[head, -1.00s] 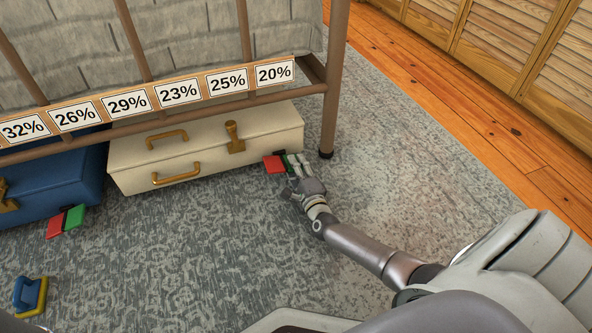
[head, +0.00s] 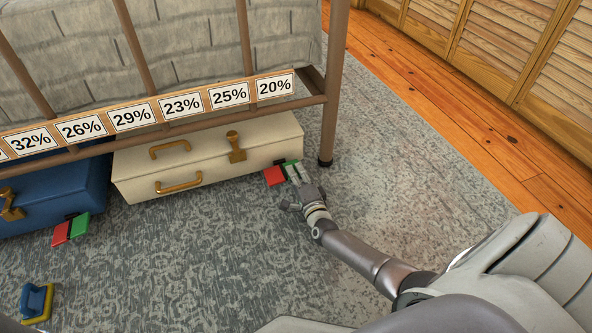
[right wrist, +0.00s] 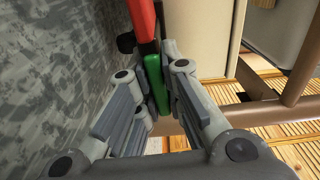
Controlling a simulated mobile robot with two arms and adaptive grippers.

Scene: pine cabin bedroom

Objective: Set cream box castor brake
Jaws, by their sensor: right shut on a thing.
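The cream box (head: 215,165) with brass-coloured handles and a latch lies under the bed frame. At its front right corner is a small brake pedal with a red half (head: 274,176) and a green half (head: 290,164). My right gripper (head: 294,173) is at this pedal, its fingers at the green half. In the right wrist view the gripper (right wrist: 158,70) is shut on the green half (right wrist: 154,82), with the red half (right wrist: 141,18) beyond the fingertips. The castor itself is mostly hidden. My left gripper is not in view.
A blue box (head: 60,195) with its own red and green pedal (head: 70,230) is left of the cream one. A blue and yellow object (head: 37,302) lies on the rug. A bed post (head: 333,90) stands close right of my gripper. The rug (head: 420,160) farther right is clear.

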